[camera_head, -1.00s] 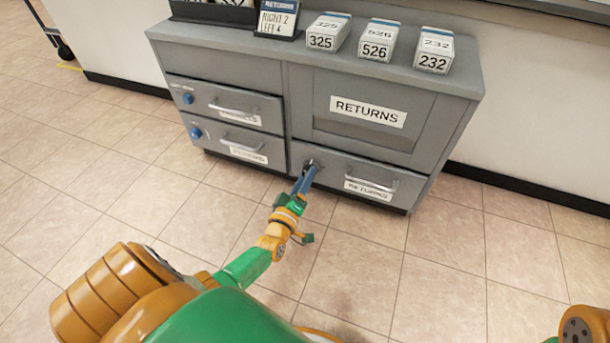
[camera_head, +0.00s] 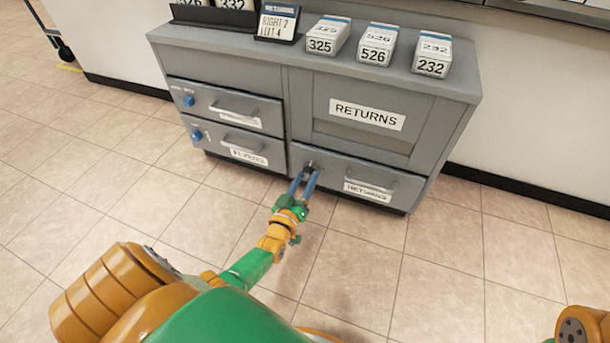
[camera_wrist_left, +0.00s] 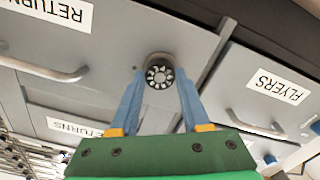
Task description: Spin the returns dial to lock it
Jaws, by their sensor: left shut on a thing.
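The returns dial (camera_wrist_left: 158,72) is a dark round knob with pale marks on its face, at the upper left of the lower returns drawer (camera_head: 340,188). My left gripper (camera_head: 305,176) has its two blue fingers at the dial, one on each side, shut on it. In the left wrist view the left gripper (camera_wrist_left: 160,80) shows with the dial between its fingertips. The dial's fine marks are too small to read. The drawer looks shut, with its handle (camera_head: 370,181) and label to the right of the dial. My right gripper is not in view.
A card (camera_head: 276,20) on the cabinet top (camera_head: 240,36) reads "RIGHT 2" and "LEFT 4". Boxes marked 325 (camera_head: 325,38), 526 (camera_head: 376,45) and 232 (camera_head: 432,55) stand beside it. Left drawers have blue knobs (camera_head: 188,100). The floor in front is clear.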

